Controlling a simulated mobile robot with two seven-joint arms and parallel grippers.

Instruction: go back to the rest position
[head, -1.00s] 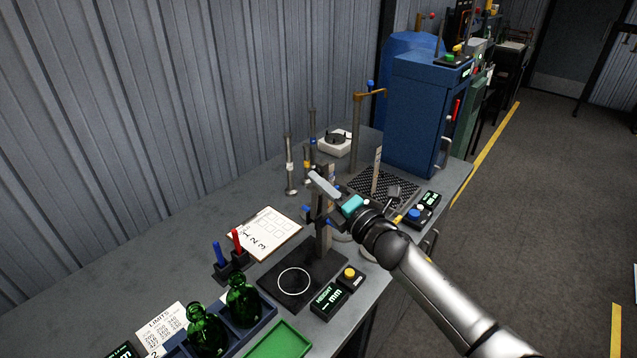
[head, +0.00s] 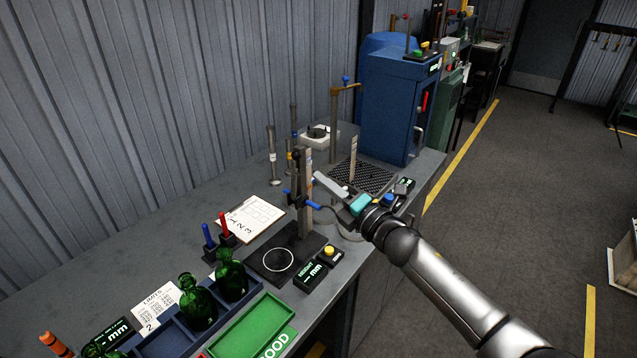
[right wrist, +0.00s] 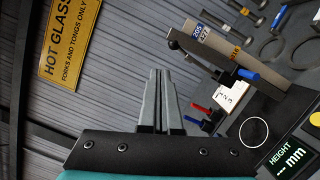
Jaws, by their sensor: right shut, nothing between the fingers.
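My right gripper (head: 329,185) is in the head view, its arm coming in from the lower right over the front edge of the workbench. Its fingers are shut with nothing between them, and they also show shut in the right wrist view (right wrist: 158,102). In the head view the fingertips are just right of the height gauge's upright post (head: 305,190), close to its blue handle. The gauge has a black base (head: 262,262) with a white ring mark. My left gripper is in neither view.
A height readout (head: 311,274) stands by the gauge. Green bottles (head: 230,277) stand in a blue tray, near a green tray (head: 240,328). A clipboard (head: 250,215) lies behind. A blue cabinet (head: 392,105) is at the bench's far end. The floor at right (head: 500,210) is open.

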